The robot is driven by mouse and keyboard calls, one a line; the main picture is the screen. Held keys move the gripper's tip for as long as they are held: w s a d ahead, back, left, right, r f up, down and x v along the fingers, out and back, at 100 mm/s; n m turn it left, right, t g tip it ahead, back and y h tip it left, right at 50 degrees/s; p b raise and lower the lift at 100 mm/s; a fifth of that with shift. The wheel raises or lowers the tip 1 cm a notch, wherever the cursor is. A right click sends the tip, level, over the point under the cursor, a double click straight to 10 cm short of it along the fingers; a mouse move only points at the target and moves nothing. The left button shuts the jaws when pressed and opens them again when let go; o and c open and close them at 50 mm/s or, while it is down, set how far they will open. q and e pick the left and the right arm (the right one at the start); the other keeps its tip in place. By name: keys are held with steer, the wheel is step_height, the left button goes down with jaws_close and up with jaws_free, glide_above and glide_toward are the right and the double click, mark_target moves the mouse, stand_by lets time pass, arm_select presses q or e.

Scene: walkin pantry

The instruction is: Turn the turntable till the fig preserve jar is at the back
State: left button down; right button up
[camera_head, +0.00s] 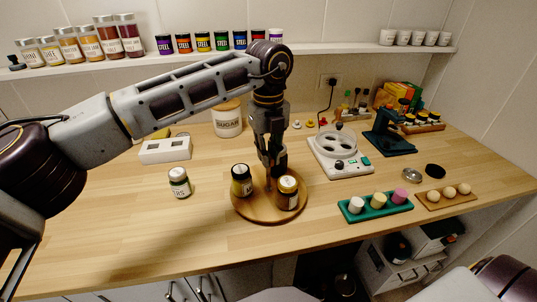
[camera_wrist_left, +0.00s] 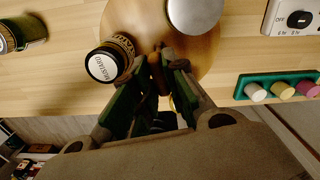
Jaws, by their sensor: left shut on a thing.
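The round wooden turntable (camera_head: 262,215) sits near the counter's front and shows in the left wrist view (camera_wrist_left: 205,55). I cannot tell which is fig preserve. My left gripper (camera_head: 268,176) points down, shut on the turntable's wooden peg (camera_wrist_left: 156,70).
A white-lidded jar (camera_head: 179,183) stands left of the turntable. A white appliance (camera_head: 341,160) is at right behind, and a teal tray with coloured cylinders (camera_head: 375,212) at right. A sugar canister (camera_head: 228,122) stands behind. The front left counter is clear.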

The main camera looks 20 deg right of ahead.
arm_select(q)
steer(key=shift+n, duration=0.6)
steer(key=shift+n+b, duration=0.4)
steer(key=shift+n, duration=0.1)
steer(key=shift+n+b, duration=0.35)
steer(key=shift+n, duration=1.05)
steer(key=shift+n+b, duration=0.35)
steer(key=shift+n, duration=0.45)
arm_select(e)
steer(key=w+a+r, duration=0.3)
steer(key=w+r, duration=0.1)
steer(key=shift+w+r, duration=0.15)
steer(key=shift+w, duration=0.1)
steer(key=shift+s+a, duration=0.1)
